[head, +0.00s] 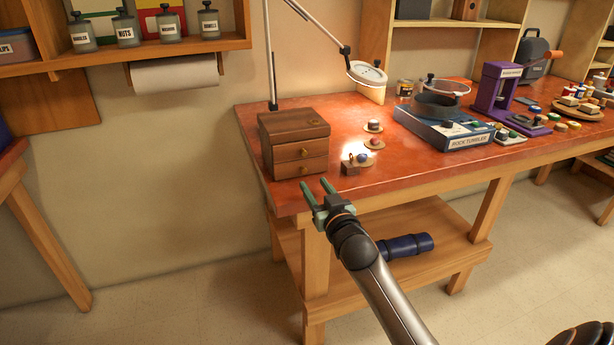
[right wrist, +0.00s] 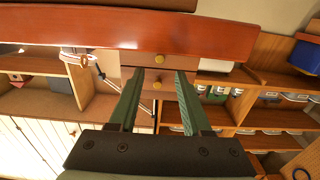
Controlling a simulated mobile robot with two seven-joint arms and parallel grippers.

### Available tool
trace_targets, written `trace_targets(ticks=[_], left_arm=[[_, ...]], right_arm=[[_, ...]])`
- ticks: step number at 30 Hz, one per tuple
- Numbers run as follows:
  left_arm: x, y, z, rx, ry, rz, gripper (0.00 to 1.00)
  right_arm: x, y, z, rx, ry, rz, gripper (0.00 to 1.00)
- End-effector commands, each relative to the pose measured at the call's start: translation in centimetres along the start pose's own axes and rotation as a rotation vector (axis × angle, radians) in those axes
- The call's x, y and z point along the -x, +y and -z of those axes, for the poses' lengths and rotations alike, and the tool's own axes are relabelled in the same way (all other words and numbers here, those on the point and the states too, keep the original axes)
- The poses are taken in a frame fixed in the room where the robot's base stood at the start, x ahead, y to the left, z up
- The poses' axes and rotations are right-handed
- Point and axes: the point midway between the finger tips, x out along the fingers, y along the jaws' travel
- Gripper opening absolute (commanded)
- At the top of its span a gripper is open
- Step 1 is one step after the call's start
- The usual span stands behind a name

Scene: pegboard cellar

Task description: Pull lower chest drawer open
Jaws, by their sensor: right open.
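A small brown wooden chest (head: 265,150) stands at the left end of the red-topped workbench. Its front has two drawers with round brass knobs. The lower drawer (head: 288,169) looks closed, with its knob (head: 304,170) near the bench top. My right gripper (head: 315,182) is open and empty, just in front of the chest, its green fingers pointing toward the drawer fronts. In the right wrist view, which appears upside down, the lower knob (right wrist: 160,58) is beyond the fingertips, apart from them. The upper knob (right wrist: 157,85) shows between the fingers. My left gripper is out of view.
The workbench (head: 400,160) has its front edge close under my right gripper. A lamp (head: 367,73) hangs over the bench. A rock tumbler box (head: 440,133) lies farther right.

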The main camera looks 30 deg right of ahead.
Motion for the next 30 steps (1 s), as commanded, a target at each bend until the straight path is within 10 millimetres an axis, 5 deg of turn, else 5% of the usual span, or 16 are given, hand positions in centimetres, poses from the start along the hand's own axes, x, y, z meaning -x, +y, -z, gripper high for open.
trace_targets(ticks=[9,23,30], left_arm=[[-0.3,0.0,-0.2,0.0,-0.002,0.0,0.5],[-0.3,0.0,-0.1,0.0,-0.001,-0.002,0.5],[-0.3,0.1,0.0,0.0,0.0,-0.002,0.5]], right_arm=[[-4.8,0.0,0.0,0.0,0.0,-0.001,0.49],[-6.0,0.0,0.0,0.001,-0.001,0.0,0.49],[-5.9,0.0,0.0,0.0,-0.001,0.0,0.25]])
